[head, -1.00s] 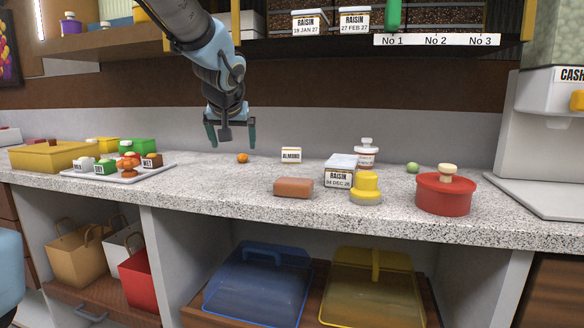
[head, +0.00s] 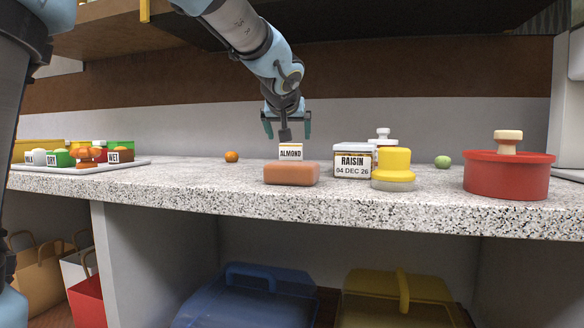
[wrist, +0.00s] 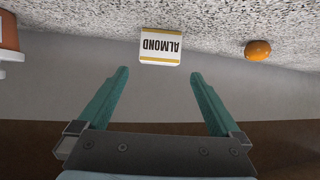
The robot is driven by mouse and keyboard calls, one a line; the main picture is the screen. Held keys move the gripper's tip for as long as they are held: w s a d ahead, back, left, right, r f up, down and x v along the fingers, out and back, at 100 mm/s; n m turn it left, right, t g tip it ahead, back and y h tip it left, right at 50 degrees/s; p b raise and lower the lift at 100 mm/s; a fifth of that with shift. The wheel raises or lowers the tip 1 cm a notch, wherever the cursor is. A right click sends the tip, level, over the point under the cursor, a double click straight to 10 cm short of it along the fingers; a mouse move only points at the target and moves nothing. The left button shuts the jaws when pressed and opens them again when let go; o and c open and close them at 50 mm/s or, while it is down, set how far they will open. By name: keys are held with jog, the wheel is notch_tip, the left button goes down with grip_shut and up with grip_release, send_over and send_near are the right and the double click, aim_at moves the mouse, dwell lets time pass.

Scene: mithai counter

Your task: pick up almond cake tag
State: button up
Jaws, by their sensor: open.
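The almond cake tag (head: 291,152) is a small white card with gold bands and the word ALMOND. It stands on the speckled counter, and in the head view its lower part is hidden behind a brown-pink block (head: 292,173). My gripper (head: 288,130) is open and empty, pointing down just above the tag in the head view. In the wrist view the tag (wrist: 160,47) appears upside down, beyond the fingertips and roughly centred between the two teal fingers (wrist: 158,75). No finger touches it there.
A raisin tub (head: 353,162), a yellow-topped stamp-like object (head: 394,166) and a red lidded pot (head: 506,175) stand to the right. A small orange ball (head: 231,157) lies to the left, with clear counter around it. A tray (head: 110,167) of sweets is further left.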

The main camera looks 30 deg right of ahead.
aim_at(292, 149)
jog(key=p+x, duration=0.1)
jog(key=x, duration=0.3)
jog(key=shift+w+d, duration=0.2)
jog(key=shift+w, duration=0.1)
jog(key=shift+p+x, duration=0.9)
jog(key=shift+x, duration=2.2)
jog(key=c, duration=1.2)
